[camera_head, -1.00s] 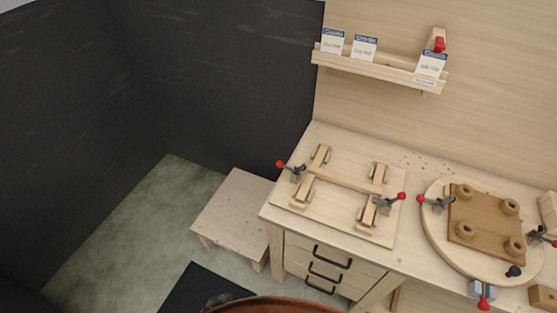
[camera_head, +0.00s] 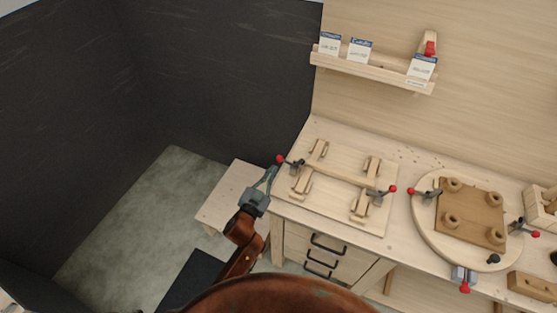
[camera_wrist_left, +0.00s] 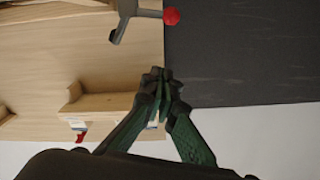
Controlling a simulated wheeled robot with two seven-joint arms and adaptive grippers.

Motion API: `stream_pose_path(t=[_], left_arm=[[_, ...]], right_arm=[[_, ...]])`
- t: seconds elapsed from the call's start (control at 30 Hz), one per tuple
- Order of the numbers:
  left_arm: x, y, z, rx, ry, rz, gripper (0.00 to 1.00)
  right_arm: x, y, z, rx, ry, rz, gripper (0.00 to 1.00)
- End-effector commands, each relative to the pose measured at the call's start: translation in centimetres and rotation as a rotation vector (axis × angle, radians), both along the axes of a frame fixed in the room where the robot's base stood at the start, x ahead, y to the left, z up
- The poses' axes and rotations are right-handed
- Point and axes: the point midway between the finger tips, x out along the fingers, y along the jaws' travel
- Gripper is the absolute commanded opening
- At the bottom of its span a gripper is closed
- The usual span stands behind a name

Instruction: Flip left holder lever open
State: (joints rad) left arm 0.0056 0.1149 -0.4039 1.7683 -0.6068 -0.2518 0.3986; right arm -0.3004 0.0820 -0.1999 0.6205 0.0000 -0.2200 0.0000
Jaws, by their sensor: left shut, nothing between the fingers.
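The left holder lever (camera_head: 293,163) is a dark grey toggle clamp with a red knob (camera_head: 280,159) at the left edge of the wooden jig board. Its arm points left, out past the board edge. In the left wrist view the lever's red knob (camera_wrist_left: 171,16) shows at the top, beyond the fingertips. My left gripper (camera_head: 274,168) is shut and empty, just below the red knob in the head view. In the left wrist view its green-padded fingers (camera_wrist_left: 160,78) meet at the tips, apart from the knob. My right gripper is not in view.
Wooden frame parts lie on the jig board (camera_head: 330,207). A round turntable (camera_head: 430,239) with more clamps is at right. A low wooden stool (camera_head: 228,184) stands left of the bench.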

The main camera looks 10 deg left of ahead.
Motion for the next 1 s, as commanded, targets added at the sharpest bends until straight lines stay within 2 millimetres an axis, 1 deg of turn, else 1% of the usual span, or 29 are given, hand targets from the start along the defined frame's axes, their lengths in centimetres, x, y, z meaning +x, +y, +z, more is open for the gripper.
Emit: stream_pose_path(t=[0.03,0.3,0.43,0.5,0.63,0.8,1.0], left_arm=[[0.9,-0.3,0.1,-0.001,-0.002,-0.001,0.00],[6.3,-1.7,-0.2,0.000,0.000,0.000,0.00],[8.5,-2.3,-0.6,-0.001,0.001,0.000,0.00],[8.6,-1.8,-2.2,-0.002,0.005,0.003,0.00],[9.0,-1.5,-3.5,-0.001,0.002,0.001,0.00],[9.2,-1.2,-4.2,-0.001,0.001,0.000,0.00],[9.2,-1.2,-4.2,0.000,0.000,0.000,0.00]], right_arm=[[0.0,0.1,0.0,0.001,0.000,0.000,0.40],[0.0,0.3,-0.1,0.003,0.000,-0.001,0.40],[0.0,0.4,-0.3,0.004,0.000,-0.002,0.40],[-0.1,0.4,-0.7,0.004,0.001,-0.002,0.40],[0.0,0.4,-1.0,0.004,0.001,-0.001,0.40],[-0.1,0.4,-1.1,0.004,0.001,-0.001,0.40],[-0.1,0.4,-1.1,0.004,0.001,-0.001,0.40]])
